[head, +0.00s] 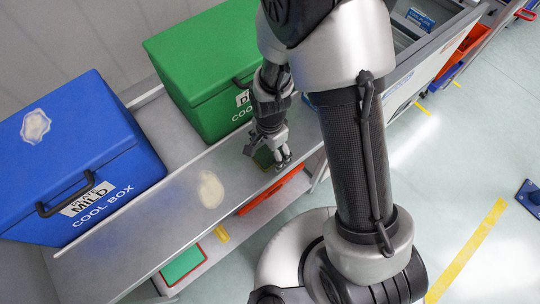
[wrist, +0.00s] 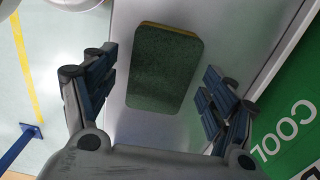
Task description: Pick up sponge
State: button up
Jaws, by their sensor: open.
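The sponge (wrist: 164,68) is a rectangular block with a dark green face and a thin yellow edge at its far end. In the wrist view it lies on the grey metal shelf, between the two fingers of my gripper (wrist: 152,100) as seen from above. The fingers are spread wide, with clear gaps on both sides of it. In the head view the sponge (head: 263,157) shows only partly beside my gripper (head: 281,163), which points down at the shelf (head: 150,222). I cannot tell the exact height of the fingertips above the shelf.
A green cool box (head: 195,65) stands just behind my gripper and also shows at right in the wrist view (wrist: 300,95). A blue cool box (head: 75,150) stands at the left. Orange-red and green containers (head: 183,265) sit below the shelf.

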aim_at(270, 152)
jog(key=shift+f, duration=0.5)
jog(key=shift+r, duration=0.1)
jog(key=shift+c, duration=0.6)
jog(key=c, duration=0.7)
jog(key=shift+r, duration=0.1)
notch_tip(270, 152, up, 20)
jog(key=p, duration=0.7)
